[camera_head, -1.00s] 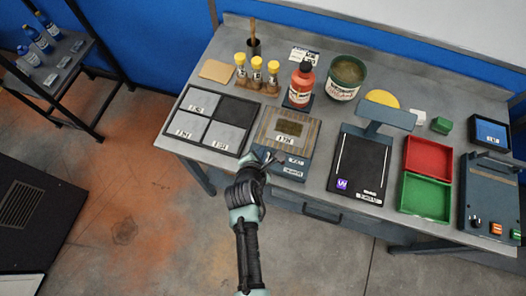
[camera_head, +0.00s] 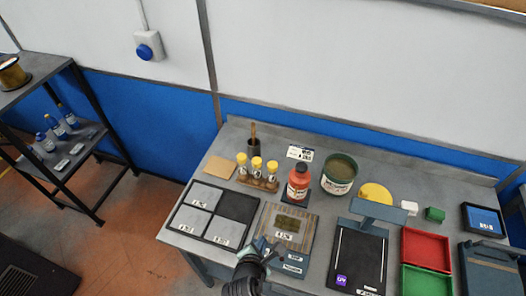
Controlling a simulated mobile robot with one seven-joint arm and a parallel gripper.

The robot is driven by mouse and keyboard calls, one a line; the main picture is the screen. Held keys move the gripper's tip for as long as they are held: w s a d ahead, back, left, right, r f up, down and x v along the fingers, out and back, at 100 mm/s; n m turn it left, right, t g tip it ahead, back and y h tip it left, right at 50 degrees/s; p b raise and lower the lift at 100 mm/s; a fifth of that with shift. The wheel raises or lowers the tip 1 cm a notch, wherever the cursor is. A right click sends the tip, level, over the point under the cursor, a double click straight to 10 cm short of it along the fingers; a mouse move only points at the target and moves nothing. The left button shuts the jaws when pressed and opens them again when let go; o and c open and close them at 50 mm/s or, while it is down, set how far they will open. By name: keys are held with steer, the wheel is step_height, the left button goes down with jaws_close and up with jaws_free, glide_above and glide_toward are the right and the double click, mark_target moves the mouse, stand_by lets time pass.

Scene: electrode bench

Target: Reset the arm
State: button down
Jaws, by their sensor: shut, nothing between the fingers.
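My gripper (camera_head: 262,246) is at the front edge of the bench (camera_head: 330,280), at the lower middle of the head view. It is shut, with nothing seen between its fingers. Its fingertips are by the front left corner of the blue-grey device with a wooden top (camera_head: 287,228), which bears a small olive-brown plate (camera_head: 288,222). I cannot tell whether the fingertips touch the device. The rest of my arm runs down out of the bottom of the view.
A tray with grey and black squares (camera_head: 238,206) lies left of my gripper. Behind stand yellow-capped vials (camera_head: 256,164), a red bottle (camera_head: 298,182) and a green tub (camera_head: 339,176). Right are a black-plated device (camera_head: 357,258), a red bin (camera_head: 426,247) and a green bin (camera_head: 426,281).

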steer(key=w+r+m+t+b, duration=0.1)
steer(key=w+r+m+t, duration=0.25)
steer(key=r, duration=0.75)
steer(key=w+r+m+t+b, duration=0.15)
steer(key=w+r+m, duration=0.3)
steer(key=r, duration=0.75)
steer(key=w+r+m+t+b, duration=0.1)
steer(key=w+r+m+t, duration=0.3)
steer(key=r, duration=0.7)
steer(key=s+r+m+t+b, duration=0.1)
steer(key=s+r+m+t, duration=0.15)
steer(key=r, duration=0.65)
steer(key=s+r+m+t, duration=0.1)
steer(key=r+m, duration=0.2)
steer(key=r, duration=0.7)
steer(key=s+r+m+t+y+b, duration=0.1)
steer(key=s+r+m+t, duration=0.5)
steer(key=s+r, duration=0.8)
step_height(320, 180, up, 3)
steer(key=shift+s+d+f+m+y+b, duration=0.1)
steer(key=shift+s+d+m+y+b, duration=0.25)
steer(key=shift+m+y, duration=0.2)
steer(key=c, duration=1.5)
jaws_free()
steer(key=shift+a, duration=0.1)
steer(key=shift+c, duration=0.2)
